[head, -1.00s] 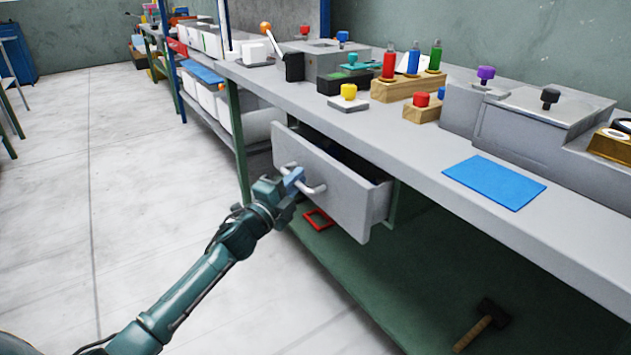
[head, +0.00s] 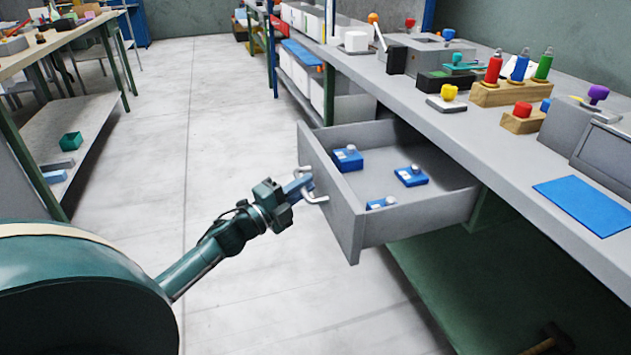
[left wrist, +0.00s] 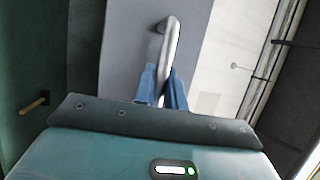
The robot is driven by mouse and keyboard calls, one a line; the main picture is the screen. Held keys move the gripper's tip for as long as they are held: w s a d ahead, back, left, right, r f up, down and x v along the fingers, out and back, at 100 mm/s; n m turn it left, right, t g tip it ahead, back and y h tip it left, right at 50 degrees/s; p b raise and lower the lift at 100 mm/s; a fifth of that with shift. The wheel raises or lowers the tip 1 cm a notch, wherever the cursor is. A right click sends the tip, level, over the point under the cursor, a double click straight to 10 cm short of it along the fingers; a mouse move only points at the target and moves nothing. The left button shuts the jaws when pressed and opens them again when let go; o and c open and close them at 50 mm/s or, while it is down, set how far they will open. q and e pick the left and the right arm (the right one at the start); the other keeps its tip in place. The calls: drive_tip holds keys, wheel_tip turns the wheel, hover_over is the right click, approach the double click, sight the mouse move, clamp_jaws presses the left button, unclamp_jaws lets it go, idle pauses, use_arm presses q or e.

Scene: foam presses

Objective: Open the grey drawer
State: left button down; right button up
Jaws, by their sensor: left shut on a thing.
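The grey drawer (head: 330,190) stands pulled well out from under the grey workbench (head: 455,140). Several blue boxes with pale tops, one of them here (head: 411,176), lie inside on its floor. My left gripper (head: 303,188) is shut on the drawer's metal bar handle (head: 318,199) at the drawer front. In the left wrist view the blue fingers (left wrist: 162,88) sit on both sides of the handle (left wrist: 170,50), with the grey drawer front (left wrist: 125,45) behind it. My right gripper is not in view.
The bench top holds a wooden block with red, blue and green bottles (head: 512,88), a yellow-knobbed piece (head: 447,98) and a blue mat (head: 588,205). A wooden table (head: 60,45) stands at the left. The floor between (head: 215,120) is clear.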

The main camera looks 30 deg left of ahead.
use_arm(q)
drive_tip(key=shift+s+a, duration=0.2)
drive_tip(key=c, duration=1.5)
unclamp_jaws()
drive_tip(key=shift+o, duration=0.2)
drive_tip(key=p+v, duration=0.1)
drive_tip(key=v, duration=1.2)
drive_tip(key=shift+s, duration=0.1)
